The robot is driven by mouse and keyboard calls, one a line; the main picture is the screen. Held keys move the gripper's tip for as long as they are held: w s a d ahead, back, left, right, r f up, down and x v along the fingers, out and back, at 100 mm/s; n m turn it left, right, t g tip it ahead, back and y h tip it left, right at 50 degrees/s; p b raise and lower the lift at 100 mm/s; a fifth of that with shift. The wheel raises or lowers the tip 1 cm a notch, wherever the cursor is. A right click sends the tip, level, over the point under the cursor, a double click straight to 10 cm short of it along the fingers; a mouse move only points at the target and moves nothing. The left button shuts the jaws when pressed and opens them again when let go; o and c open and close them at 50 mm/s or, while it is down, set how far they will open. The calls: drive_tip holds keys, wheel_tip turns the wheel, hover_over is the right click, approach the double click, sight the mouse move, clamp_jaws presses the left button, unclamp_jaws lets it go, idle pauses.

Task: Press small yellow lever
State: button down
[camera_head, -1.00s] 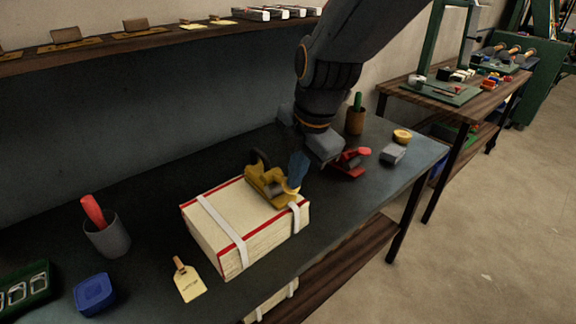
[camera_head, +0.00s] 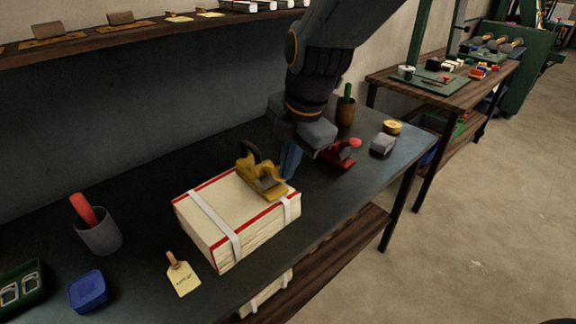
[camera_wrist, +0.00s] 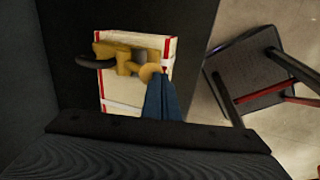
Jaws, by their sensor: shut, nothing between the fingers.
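A yellow clamp-like device (camera_head: 262,178) sits on top of the white, red-edged block (camera_head: 215,238), with a dark curved handle (camera_head: 251,151) at its back. The wrist view shows the same yellow device (camera_wrist: 122,58), with a small rounded yellow end (camera_wrist: 149,72) at its right. My gripper (camera_head: 290,162) is shut and empty, its blue fingers pointing down at the right side of the device. In the wrist view the fingertips (camera_wrist: 158,82) overlap the rounded end's lower edge. I cannot tell whether they touch it. The fingers partly hide that side.
A red device (camera_head: 342,153), a grey block (camera_head: 382,145), a yellow tin (camera_head: 392,127) and a brown cup (camera_head: 345,112) stand to the right. A grey cup (camera_head: 100,236), a blue box (camera_head: 88,291) and a tag (camera_head: 183,278) lie left. A shelf (camera_head: 150,37) runs along the wall.

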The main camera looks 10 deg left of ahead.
drive_tip(key=v, duration=1.4)
drive_tip(key=shift+p, duration=0.4)
drive_tip(key=shift+w, duration=0.15)
idle(0.8)
drive_tip(key=s+d+f+m+h, duration=0.1)
drive_tip(key=s+d+f+m, duration=0.1)
drive_tip(key=d+f+m, duration=0.8)
drive_tip(key=s+d+f+m+g+h, duration=0.1)
drive_tip(key=s+d+f+m, duration=0.2)
drive_tip(key=d+f+m, duration=0.7)
drive_tip(key=d+m, duration=0.3)
drive_tip(key=m, duration=0.4)
drive_tip(key=shift+s+d+f+m, duration=0.2)
drive_tip(key=shift+d+f+m, duration=0.1)
drive_tip(key=shift+m, duration=0.1)
